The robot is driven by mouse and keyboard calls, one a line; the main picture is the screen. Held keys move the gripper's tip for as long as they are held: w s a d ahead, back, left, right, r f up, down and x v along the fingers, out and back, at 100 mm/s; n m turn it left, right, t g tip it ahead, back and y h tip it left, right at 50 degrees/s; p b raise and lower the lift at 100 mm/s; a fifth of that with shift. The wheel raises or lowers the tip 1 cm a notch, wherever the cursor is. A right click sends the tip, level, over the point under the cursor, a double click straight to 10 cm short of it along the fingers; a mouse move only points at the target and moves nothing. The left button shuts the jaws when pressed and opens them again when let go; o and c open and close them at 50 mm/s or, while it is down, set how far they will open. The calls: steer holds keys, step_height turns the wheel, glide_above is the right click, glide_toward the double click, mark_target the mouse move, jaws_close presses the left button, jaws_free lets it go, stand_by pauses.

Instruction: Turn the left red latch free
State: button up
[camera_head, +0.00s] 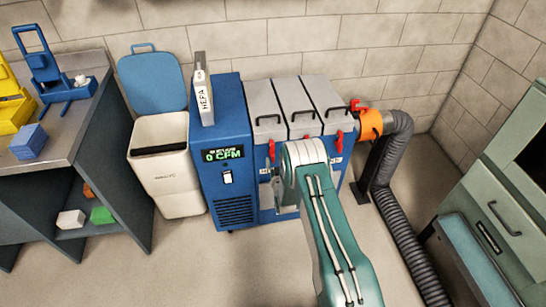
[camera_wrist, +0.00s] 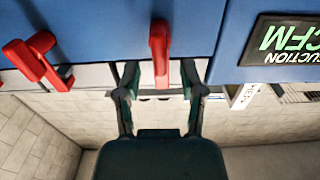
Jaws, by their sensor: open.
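The left red latch (camera_head: 272,150) is on the front of the blue machine, below the leftmost grey lid. In the wrist view, which is upside down, a red latch (camera_wrist: 160,45) on the side nearer the display stands lengthwise between my fingers, with a gap on each side. My gripper (camera_wrist: 160,82) is open and empty; I cannot tell how deep the latch sits between the fingertips. In the head view my gripper (camera_head: 279,190) is low at the machine's front, partly hidden by my arm. Another red latch (camera_wrist: 35,62) is slanted at the wrist view's left.
The blue machine (camera_head: 218,130) has a display reading 0 CFM and grey lids with black handles. A right red latch (camera_head: 340,141) and an orange collar (camera_head: 370,125) with a grey hose (camera_head: 395,205) are to the right. A white bin (camera_head: 165,175) stands left. The front floor is clear.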

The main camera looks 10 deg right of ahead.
steer(key=shift+w, duration=1.35)
jaws_close()
steer(key=shift+a+n, duration=0.1)
steer(key=shift+n, duration=0.2)
steer(key=n, duration=0.4)
steer(key=shift+a, duration=0.3)
steer(key=n, duration=0.5)
steer(key=shift+a+f, duration=0.25)
steer(key=n, duration=0.4)
steer(key=shift+a+f+n, duration=0.2)
steer(key=shift+f+n, duration=0.25)
steer(key=shift+n, duration=0.8)
steer(key=shift+f+n, duration=0.15)
steer(key=shift+n, duration=0.8)
steer(key=shift+s+a, duration=0.1)
